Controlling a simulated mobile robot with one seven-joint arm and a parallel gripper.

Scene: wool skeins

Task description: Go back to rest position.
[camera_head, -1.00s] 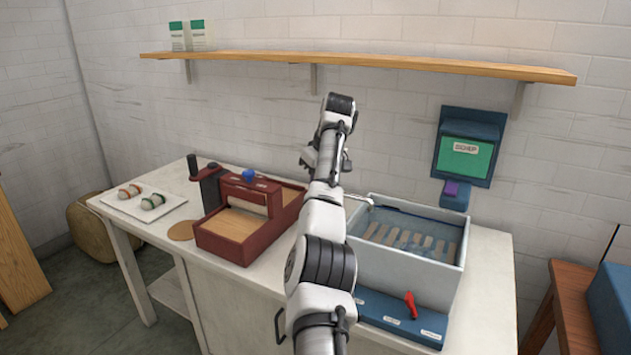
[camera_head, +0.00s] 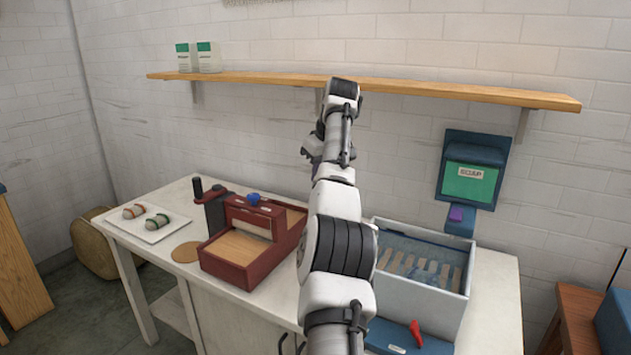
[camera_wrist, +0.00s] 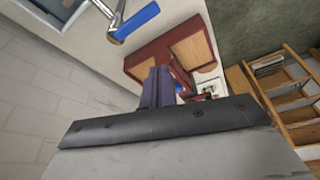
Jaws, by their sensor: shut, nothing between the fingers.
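My gripper (camera_head: 312,148) is raised above the back of the white table (camera_head: 140,262), in front of the wall and below the shelf. In the wrist view its dark fingers (camera_wrist: 157,88) are together with nothing between them. In the head view my own arm partly hides the gripper, and it is clear of the things on the table.
A dark red box (camera_head: 240,268) with a blue knob stands mid-table. A white tray (camera_head: 118,222) holds two wool skeins at the left. A grey basin (camera_head: 425,300) stands at the right. A soap dispenser (camera_head: 470,165) and a wooden shelf (camera_head: 420,92) are on the wall.

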